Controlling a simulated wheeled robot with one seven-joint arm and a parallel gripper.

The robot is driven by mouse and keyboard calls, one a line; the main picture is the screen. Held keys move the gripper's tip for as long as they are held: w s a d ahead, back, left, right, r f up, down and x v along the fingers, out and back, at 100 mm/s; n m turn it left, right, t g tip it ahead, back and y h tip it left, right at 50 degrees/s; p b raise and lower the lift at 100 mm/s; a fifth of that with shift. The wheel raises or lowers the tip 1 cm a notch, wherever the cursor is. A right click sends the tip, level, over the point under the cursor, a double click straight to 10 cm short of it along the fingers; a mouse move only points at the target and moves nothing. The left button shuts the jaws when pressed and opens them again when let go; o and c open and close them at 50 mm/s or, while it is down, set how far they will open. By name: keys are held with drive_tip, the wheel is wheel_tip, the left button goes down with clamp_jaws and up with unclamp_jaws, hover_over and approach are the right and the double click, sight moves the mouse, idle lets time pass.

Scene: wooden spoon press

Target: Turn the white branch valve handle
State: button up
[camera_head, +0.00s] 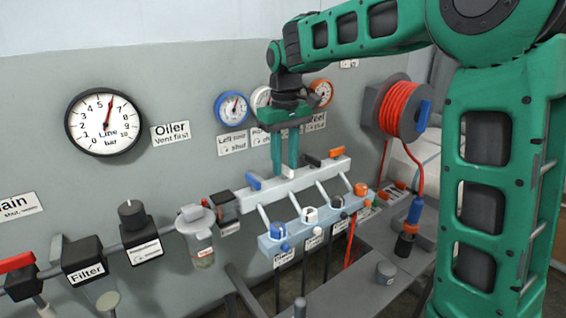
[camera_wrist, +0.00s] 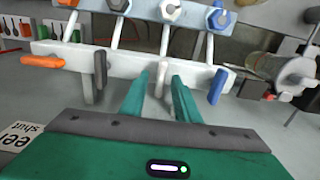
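The white branch valve handle (camera_wrist: 161,78) points down from the white manifold bar (camera_wrist: 125,62) in the wrist view. It also shows in the head view (camera_head: 296,167), partly behind the gripper. My gripper (camera_head: 284,174) is open, with its two green fingers pointing down at the manifold. In the wrist view the fingertips (camera_wrist: 161,75) lie on either side of the white handle, with visible gaps. I cannot tell whether the tips reach its depth.
A blue handle (camera_head: 253,180) sits left of the white one; a black handle (camera_head: 311,159) and an orange handle (camera_head: 337,152) sit right. A lower bar (camera_head: 325,222) carries several coloured knobs. Gauges and labels line the wall behind. A red hose reel (camera_head: 400,108) hangs at right.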

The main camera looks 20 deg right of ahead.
sight(285, 166)
drive_tip(key=shift+r, duration=0.1)
wheel_tip(285, 166, up, 10)
drive_tip(key=shift+r, duration=0.25)
idle(0.4)
drive_tip(key=s+d+f+m, duration=0.3)
drive_tip(key=s+d+f, duration=0.2)
drive_tip(key=s+d, duration=0.5)
drive_tip(key=s+d+f+m, duration=0.3)
drive_tip(key=s+d+f, duration=0.2)
drive_tip(key=s, duration=0.7)
drive_tip(key=s+d+f+m, duration=0.4)
drive_tip(key=s+d+f, duration=0.1)
drive_tip(key=s+f, duration=0.5)
drive_tip(key=shift+s+f, duration=0.3)
drive_tip(key=shift+s, duration=0.55)
